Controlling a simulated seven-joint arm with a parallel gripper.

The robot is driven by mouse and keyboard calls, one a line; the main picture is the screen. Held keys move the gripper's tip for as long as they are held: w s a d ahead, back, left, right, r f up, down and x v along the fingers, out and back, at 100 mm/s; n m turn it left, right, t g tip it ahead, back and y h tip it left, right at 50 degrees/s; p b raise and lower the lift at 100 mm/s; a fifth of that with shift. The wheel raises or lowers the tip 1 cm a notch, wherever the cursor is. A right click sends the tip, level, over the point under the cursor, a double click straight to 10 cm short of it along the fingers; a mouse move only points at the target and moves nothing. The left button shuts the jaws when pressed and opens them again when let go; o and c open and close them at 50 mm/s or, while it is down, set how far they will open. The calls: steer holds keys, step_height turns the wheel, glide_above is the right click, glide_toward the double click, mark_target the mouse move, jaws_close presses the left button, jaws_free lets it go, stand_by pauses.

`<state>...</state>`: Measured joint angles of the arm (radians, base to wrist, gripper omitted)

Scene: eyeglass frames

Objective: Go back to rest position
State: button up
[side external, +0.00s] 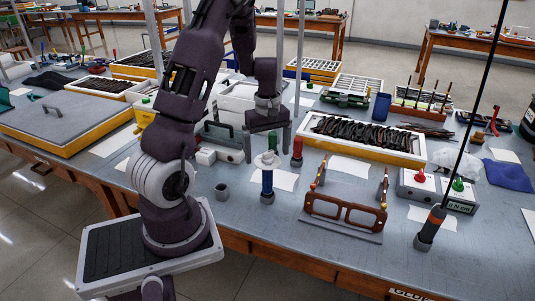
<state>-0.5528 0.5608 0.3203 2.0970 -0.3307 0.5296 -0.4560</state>
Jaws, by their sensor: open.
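My gripper (267,150) hangs fingers-down above the table, left of the picture's middle. Its two fingers are apart and nothing shows held between them. A brown eyeglass frame (345,214) stands near the front of the table, on a flat grey plate (345,235), to the right of and below my gripper. Its temples (320,176) rise behind it, with small yellow parts at the hinges. A blue post with a white top (267,184) stands just below my gripper in the picture; the gap between them cannot be judged.
A red post (297,150) stands close right of my gripper. A box with red and green buttons (436,190) and a dark upright tool with an orange band (431,228) are at right. A tray of dark frames (325,136) lies behind.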

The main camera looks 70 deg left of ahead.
steer(key=w+d+r+m+t, duration=0.15)
steer(key=d+r+m, duration=0.45)
steer(key=d+r, duration=0.65)
steer(key=s+d+r+m+t, duration=0.2)
steer(key=s+d+r+m, duration=0.1)
steer(key=s+d+m, duration=0.3)
steer(key=s+d+r+m+t, duration=0.2)
steer(key=s+d+r+m, duration=0.2)
steer(key=s+d+m, duration=0.2)
steer(key=s+d, duration=0.2)
steer(key=shift+s+r, duration=0.3)
steer(key=shift+s, duration=0.1)
steer(key=shift+d, duration=0.1)
